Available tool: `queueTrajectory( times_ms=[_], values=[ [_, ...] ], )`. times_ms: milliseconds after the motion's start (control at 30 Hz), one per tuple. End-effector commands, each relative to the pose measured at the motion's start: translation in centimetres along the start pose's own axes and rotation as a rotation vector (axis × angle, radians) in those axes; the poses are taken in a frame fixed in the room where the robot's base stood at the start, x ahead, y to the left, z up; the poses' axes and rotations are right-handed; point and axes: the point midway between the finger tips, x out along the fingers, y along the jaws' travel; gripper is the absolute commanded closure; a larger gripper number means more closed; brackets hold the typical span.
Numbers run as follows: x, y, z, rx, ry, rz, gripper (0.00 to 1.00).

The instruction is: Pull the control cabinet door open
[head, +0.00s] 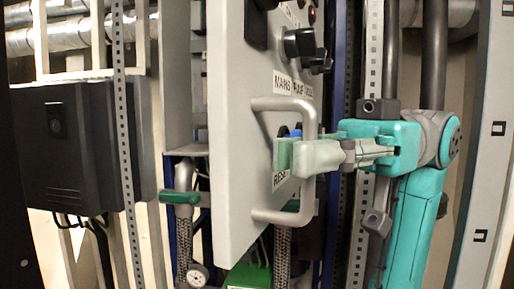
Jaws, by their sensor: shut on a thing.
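The control cabinet door (232,120) is a light grey panel with dark knobs and white labels on its face. It stands out in front of the hoses and frame behind it, at an angle to me. Its handle (307,205) is a grey U-shaped bar with a vertical grip. My gripper (300,157), with pale green fingers on a teal arm, comes from the right and is shut on the handle's vertical bar around mid-height. The fingers hide that part of the bar. The door's hinge side is not clear.
A black box (75,145) is mounted at the left, behind a perforated metal upright (123,150). Braided hoses with a green lever (180,198) and a gauge (197,275) hang left of and below the door. Another perforated rail (373,60) stands behind my gripper.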

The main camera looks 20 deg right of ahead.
Motion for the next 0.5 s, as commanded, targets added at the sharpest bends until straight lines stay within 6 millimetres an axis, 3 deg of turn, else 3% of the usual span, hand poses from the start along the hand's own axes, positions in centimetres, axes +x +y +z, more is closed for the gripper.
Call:
queueTrajectory(
  times_ms=[500],
  values=[
    [-0.85, -0.9, 0.0, 0.0, -0.001, -0.031, 1.0]
  ],
)
